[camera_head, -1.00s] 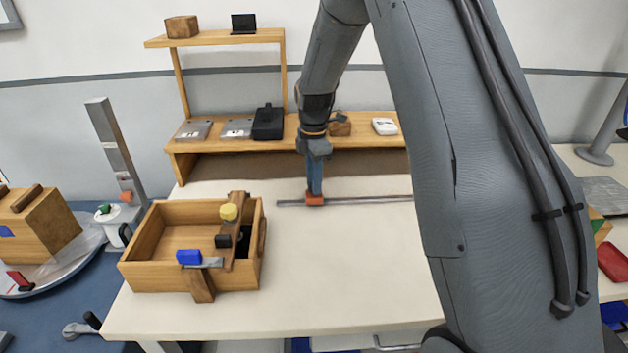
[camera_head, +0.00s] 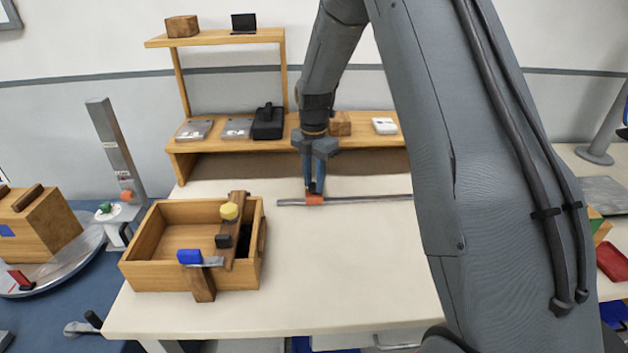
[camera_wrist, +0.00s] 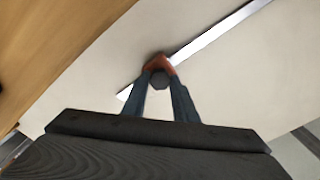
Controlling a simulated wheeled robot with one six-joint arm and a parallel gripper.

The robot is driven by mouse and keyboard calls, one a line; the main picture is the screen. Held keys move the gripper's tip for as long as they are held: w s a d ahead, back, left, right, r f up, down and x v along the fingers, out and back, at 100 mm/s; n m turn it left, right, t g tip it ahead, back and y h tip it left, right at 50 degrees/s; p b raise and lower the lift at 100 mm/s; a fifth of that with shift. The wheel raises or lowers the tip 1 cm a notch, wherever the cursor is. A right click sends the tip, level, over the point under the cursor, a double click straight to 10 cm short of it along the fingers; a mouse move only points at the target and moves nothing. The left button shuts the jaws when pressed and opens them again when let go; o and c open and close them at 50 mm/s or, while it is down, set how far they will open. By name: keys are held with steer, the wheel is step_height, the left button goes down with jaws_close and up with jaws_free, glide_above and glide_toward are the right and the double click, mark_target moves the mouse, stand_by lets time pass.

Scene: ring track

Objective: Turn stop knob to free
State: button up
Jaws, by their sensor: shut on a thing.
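An orange stop (camera_head: 315,200) sits on a thin metal rail (camera_head: 362,198) lying on the pale table. In the wrist view the orange stop (camera_wrist: 157,63) is on the rail (camera_wrist: 222,30), and a dark faceted knob (camera_wrist: 160,82) shows at it. My gripper (camera_head: 314,190) points down over the stop, and its two blue fingers are shut on the knob, one on each side. In the head view the fingers hide the knob. I see no marking that tells the knob's setting.
A wooden tray (camera_head: 140,277) with a cross bar, a yellow knob and a blue block stands left of the rail. A wooden shelf (camera_head: 190,146) with grey and black boxes is behind. The table (camera_head: 340,285) in front of the rail is clear.

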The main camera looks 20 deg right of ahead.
mark_target(314, 185)
steer(key=o, duration=1.1)
steer(key=shift+r+b, duration=0.95)
steer(key=shift+r, duration=3)
steer(key=s+f+m, duration=0.1)
steer(key=s+m, duration=0.7)
steer(key=s, duration=0.1)
steer(key=s+f+m, duration=0.1)
steer(key=s+m, duration=0.7)
steer(key=s, duration=0.2)
steer(key=s+f+m, duration=0.2)
steer(key=s+m, duration=0.7)
steer(key=shift+s+d+t, duration=0.1)
steer(key=shift+s+t, duration=0.3)
